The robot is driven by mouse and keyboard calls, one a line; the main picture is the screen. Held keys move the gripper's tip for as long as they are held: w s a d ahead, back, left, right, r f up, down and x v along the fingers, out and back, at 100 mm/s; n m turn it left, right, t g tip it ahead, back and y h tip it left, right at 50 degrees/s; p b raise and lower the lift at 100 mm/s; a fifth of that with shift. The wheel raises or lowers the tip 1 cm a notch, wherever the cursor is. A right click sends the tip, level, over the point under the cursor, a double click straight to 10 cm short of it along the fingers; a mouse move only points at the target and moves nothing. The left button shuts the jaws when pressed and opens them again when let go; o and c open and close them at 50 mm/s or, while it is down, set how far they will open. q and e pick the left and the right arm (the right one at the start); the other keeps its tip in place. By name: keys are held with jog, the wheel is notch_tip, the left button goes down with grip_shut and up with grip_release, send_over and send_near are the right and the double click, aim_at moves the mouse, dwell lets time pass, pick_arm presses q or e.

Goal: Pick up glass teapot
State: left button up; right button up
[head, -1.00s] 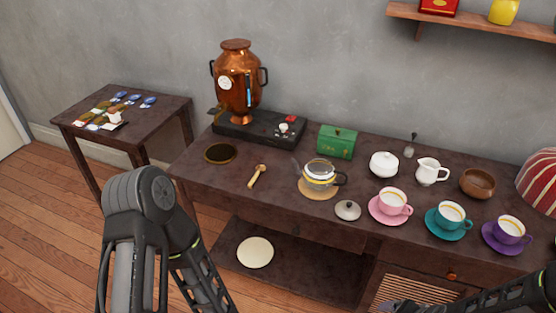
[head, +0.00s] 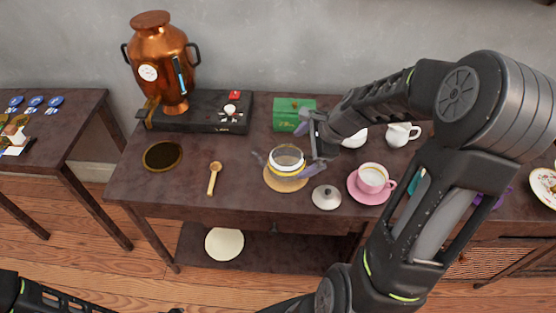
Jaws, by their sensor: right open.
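The glass teapot (head: 286,158) stands upright on a round tan coaster (head: 287,184) on the dark table, its spout to the left. My right gripper (head: 306,148) is open at the teapot's right side, by the handle. It partly hides the handle, and I cannot tell whether its fingers touch the teapot. A grey lid (head: 326,197) with a knob lies on the table to the teapot's lower right.
A green box (head: 292,115) stands behind the teapot, and a copper samovar (head: 160,55) at the back left. A wooden spoon (head: 213,178) lies left. A pink cup and saucer (head: 371,183) and white creamer (head: 401,134) are right. My right arm hides other cups.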

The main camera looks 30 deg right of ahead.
aim_at(298, 159)
jog(key=shift+w+a+f, duration=0.1)
jog(key=shift+w+f, duration=0.05)
jog(key=shift+w, duration=0.1)
jog(key=shift+x, duration=1.15)
jog(key=shift+f, duration=0.1)
jog(key=x, duration=0.5)
jog(key=shift+w+f, duration=0.1)
jog(key=c, duration=1.4)
